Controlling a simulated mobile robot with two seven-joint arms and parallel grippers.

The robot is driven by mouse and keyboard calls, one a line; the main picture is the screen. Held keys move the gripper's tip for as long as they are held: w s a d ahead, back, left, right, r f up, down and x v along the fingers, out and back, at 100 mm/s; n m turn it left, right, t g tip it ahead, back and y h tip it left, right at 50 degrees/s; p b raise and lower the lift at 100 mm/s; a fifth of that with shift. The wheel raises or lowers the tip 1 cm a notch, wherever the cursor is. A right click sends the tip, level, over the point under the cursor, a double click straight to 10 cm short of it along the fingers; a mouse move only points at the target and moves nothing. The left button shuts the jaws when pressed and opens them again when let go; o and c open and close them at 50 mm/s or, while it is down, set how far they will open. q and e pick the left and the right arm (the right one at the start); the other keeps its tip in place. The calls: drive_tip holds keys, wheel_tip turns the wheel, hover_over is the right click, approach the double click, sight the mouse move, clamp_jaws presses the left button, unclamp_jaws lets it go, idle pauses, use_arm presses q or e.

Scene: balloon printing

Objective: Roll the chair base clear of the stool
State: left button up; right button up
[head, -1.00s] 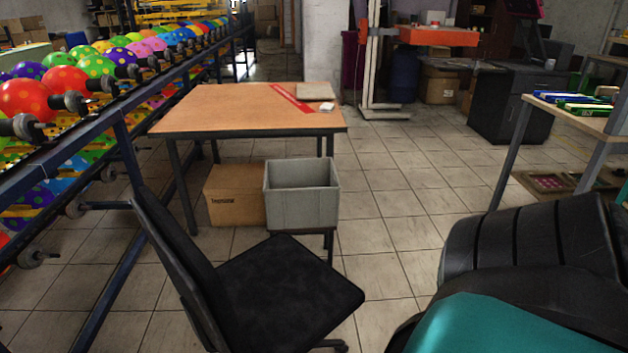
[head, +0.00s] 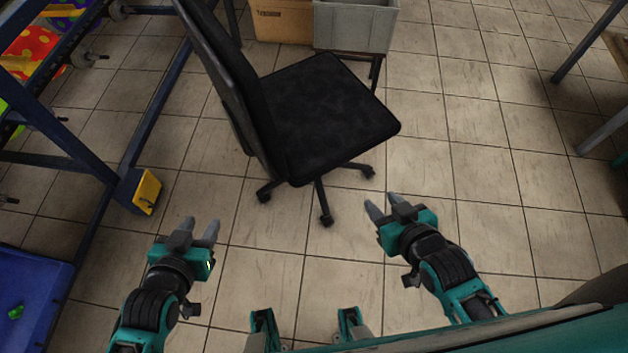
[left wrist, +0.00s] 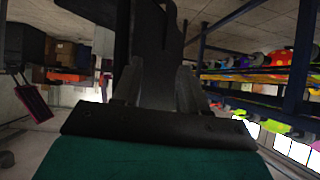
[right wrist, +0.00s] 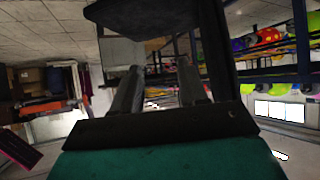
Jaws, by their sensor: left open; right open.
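The black office chair stands in the middle of the head view, with its seat (head: 325,115) and its backrest (head: 232,85) on the left. Its castor base (head: 321,200) shows below the seat, partly hidden by it. A dark-legged stool (head: 376,70) stands just behind the seat under a grey bin; the chair hides much of it. My left gripper (head: 201,223) is open and empty, in front and left of the base. My right gripper (head: 382,203) is open and empty, in front and right of it. Neither visibly touches the chair. The seat underside (right wrist: 150,18) shows in the right wrist view.
The grey bin (head: 355,28) sits on the stool beside a cardboard box (head: 282,22). A blue rack frame (head: 150,120) with a yellow-faced foot (head: 146,192) and a blue tray (head: 30,295) stand left. Tiled floor is open to the right of the chair.

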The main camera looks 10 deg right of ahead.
use_arm(q)
drive_tip(key=shift+s+f, duration=0.1)
drive_tip(key=shift+s, duration=0.05)
